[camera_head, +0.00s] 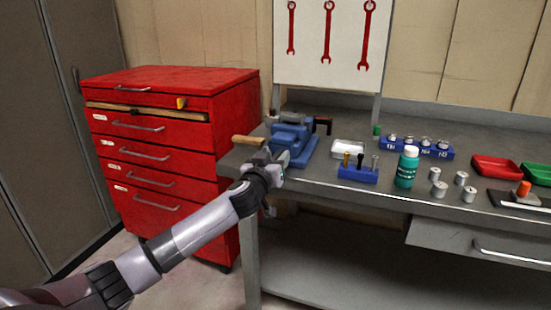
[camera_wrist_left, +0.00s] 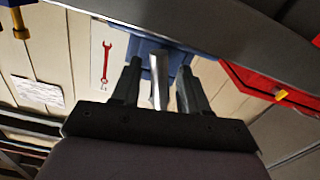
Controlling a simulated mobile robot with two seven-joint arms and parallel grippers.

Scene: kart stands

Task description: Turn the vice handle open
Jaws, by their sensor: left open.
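The blue vice (camera_head: 293,141) stands at the left front corner of the grey workbench. Its blue body also shows in the left wrist view (camera_wrist_left: 150,46), beyond the fingers. My left gripper (camera_head: 274,160) is at the front of the vice and hides part of it in the head view. In the left wrist view the gripper (camera_wrist_left: 158,92) is open. A silver bar (camera_wrist_left: 158,78), apparently the vice handle, lies between the two fingers, with a visible gap on each side. My right gripper is in neither view.
A wooden handle (camera_head: 249,140) sticks out left of the vice. A red drawer cabinet (camera_head: 170,75) is left of the bench (camera_head: 330,187).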

